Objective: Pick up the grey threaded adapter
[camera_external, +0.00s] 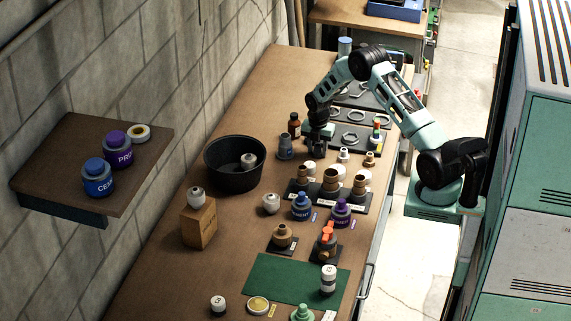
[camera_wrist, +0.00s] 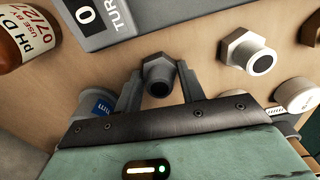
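The grey threaded adapter (camera_wrist: 158,76) stands between the two fingers of my gripper (camera_wrist: 159,88) in the wrist view, its dark round opening facing the camera. One finger is close on each side of it. I cannot tell whether the fingers press on it or leave a small gap. In the external view my gripper (camera_external: 318,144) points down, low over the wooden bench, and hides the adapter.
A white hex adapter (camera_wrist: 248,52) stands to the right and a pH bottle (camera_wrist: 22,38) to the upper left. A grey fitting with a blue label (camera_external: 285,147) is close to my gripper's left. A black bowl (camera_external: 234,176) stands farther left.

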